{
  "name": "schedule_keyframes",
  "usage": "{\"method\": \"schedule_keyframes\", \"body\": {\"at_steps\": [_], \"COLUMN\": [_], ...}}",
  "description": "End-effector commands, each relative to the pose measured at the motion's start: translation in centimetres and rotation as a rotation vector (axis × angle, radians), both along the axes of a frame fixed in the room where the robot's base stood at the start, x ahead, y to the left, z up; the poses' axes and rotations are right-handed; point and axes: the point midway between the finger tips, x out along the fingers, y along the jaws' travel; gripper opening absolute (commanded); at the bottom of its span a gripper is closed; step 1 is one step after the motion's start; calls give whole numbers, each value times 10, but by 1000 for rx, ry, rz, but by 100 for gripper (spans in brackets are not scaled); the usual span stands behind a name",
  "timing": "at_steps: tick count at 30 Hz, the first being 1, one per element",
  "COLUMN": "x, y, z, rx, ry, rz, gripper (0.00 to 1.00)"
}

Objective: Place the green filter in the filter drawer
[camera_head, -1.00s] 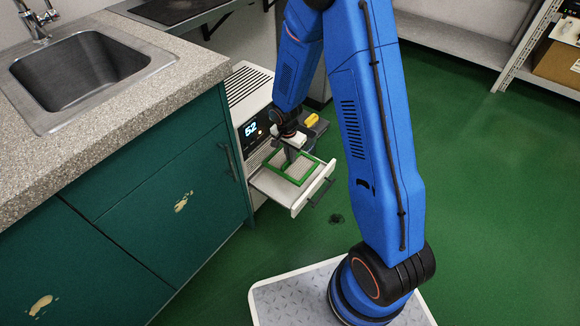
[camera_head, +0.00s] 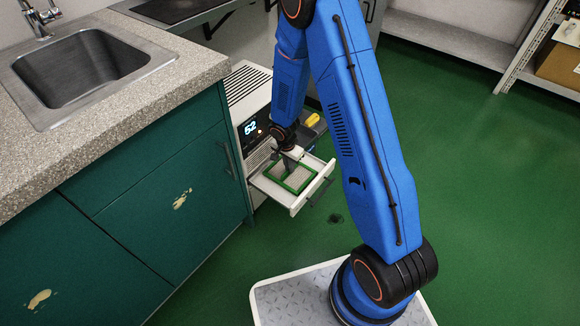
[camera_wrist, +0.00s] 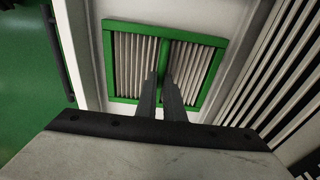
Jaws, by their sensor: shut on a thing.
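The green filter (camera_head: 290,178) is a green square frame with pale pleats and a green middle bar. It lies flat at the open filter drawer (camera_head: 295,208), inside the drawer's outline; whether it rests on the drawer floor I cannot tell. My gripper (camera_head: 291,166) points down over it, shut on its middle bar. In the wrist view the two dark fingers (camera_wrist: 163,82) meet the bar of the filter (camera_wrist: 109,65), and the pale drawer wall (camera_wrist: 220,18) runs close along its sides. The fingertips partly hide the bar.
The drawer belongs to a white unit (camera_head: 247,90) with vents and a lit display reading 52. A teal cabinet (camera_head: 150,210) with a stone counter and sink stands at the left. A yellow item (camera_head: 312,120) lies behind the drawer. Green floor at the right is open.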

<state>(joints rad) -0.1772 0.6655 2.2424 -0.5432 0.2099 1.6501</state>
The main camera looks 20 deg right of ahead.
Motion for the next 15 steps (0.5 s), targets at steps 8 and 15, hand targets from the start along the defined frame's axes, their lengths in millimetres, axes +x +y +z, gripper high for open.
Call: {"method": "schedule_keyframes", "body": {"at_steps": [8,15], "x": [0,0], "y": [0,0], "z": [-3,-3], "rx": [0,0], "ry": [0,0], "rz": [0,0], "gripper": [18,27]}}
